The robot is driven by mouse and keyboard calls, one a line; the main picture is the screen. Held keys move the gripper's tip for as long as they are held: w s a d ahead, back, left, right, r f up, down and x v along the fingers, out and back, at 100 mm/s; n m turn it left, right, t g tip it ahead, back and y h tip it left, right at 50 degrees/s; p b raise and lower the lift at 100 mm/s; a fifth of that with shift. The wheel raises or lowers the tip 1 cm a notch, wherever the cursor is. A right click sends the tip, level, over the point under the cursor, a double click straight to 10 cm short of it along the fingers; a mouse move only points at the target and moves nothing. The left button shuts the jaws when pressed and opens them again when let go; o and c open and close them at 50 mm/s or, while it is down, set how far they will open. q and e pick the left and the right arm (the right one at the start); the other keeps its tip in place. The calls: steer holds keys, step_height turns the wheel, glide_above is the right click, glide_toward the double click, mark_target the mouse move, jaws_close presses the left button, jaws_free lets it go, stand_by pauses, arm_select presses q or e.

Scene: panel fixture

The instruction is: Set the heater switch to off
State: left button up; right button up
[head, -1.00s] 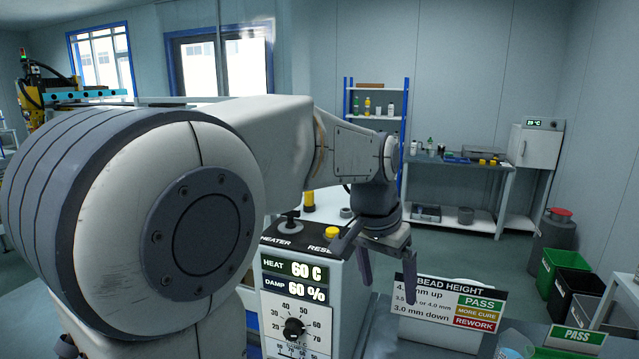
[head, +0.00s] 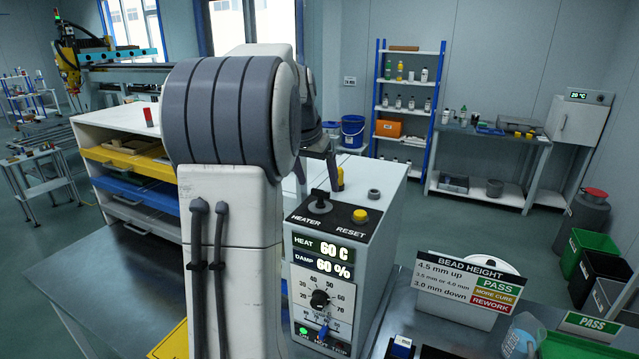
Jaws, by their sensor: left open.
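The heater switch (head: 319,196) is a black lever with a round base on the dark top plate of a white control box (head: 384,205), above the word HEATER. I cannot tell which setting it is on. The box's display (head: 322,257) reads HEAT 60 C and DAMP 60 %. My left gripper (head: 318,163) is open, just beyond and above the switch, apart from it as far as I can see. My left arm's links hide part of the gripper. My right gripper is not in view.
A yellow RESET button (head: 360,216) sits right of the switch. The box front has a black dial (head: 319,299) and a green light (head: 303,330). A bead height sign (head: 468,284) stands to the right. A drawer cabinet (head: 120,121) stands behind left.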

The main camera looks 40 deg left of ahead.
mark_target(320, 198)
arm_select(q)
steer(key=shift+x, duration=1.3)
steer(key=c, duration=1.4)
